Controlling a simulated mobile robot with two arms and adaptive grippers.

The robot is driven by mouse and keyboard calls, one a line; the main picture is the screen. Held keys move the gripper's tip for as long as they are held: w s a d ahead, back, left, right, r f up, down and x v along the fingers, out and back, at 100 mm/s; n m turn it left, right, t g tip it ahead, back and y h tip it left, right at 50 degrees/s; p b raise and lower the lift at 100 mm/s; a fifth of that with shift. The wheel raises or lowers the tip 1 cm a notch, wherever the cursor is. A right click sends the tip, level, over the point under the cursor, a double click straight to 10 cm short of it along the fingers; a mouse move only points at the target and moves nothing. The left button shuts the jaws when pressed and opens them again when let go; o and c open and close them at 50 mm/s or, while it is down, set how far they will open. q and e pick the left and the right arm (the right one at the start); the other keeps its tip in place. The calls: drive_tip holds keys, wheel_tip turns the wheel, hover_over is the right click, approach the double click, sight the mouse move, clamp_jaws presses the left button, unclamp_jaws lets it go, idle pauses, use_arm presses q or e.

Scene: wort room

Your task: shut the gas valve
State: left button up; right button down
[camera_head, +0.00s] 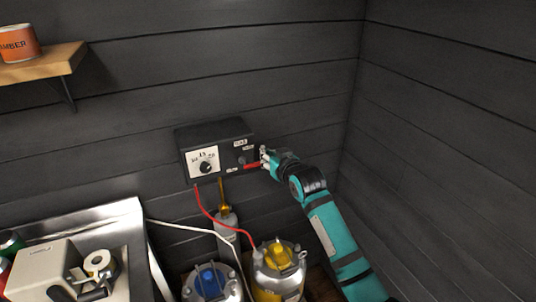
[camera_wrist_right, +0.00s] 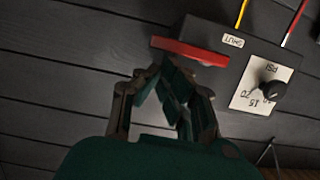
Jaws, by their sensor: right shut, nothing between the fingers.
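The gas valve's red lever (camera_head: 252,165) is on the right part of a dark control box (camera_head: 215,132) on the back wall. In the right wrist view the red lever (camera_wrist_right: 190,51) lies near a white label reading SHUT (camera_wrist_right: 233,40); I cannot tell its exact setting. My right gripper (camera_head: 264,157) is at the box's right side, close beside the lever. In the wrist view its fingertips (camera_wrist_right: 158,72) are together, empty, just by the lever; whether they touch it is unclear. My left gripper is not in view.
The box has a black knob (camera_head: 206,167) on a white PSI dial. Below stand a blue-topped keg (camera_head: 208,284), a yellow-topped keg (camera_head: 278,270) and a grey cylinder (camera_head: 227,230), with red and white hoses. A steel counter (camera_head: 85,218) is at lower left. A shelf (camera_head: 45,65) holds an orange can.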

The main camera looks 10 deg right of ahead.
drive_tip(key=shift+d+f+m, duration=0.25)
drive_tip(key=shift+f+m, duration=0.15)
drive_tip(key=shift+m, duration=0.1)
wheel_tip(320, 180, down, 9)
drive_tip(key=a+m+t+y+b, duration=0.1)
drive_tip(key=a+m+y+b, duration=0.2)
drive_tip(key=m+b, duration=0.6)
drive_tip(key=shift+s+m+t+y, duration=0.25)
drive_tip(key=shift+m+y, duration=0.45)
drive_tip(key=shift+m, duration=1.9)
drive_tip(key=shift+f, duration=0.1)
drive_tip(key=shift+b, duration=0.3)
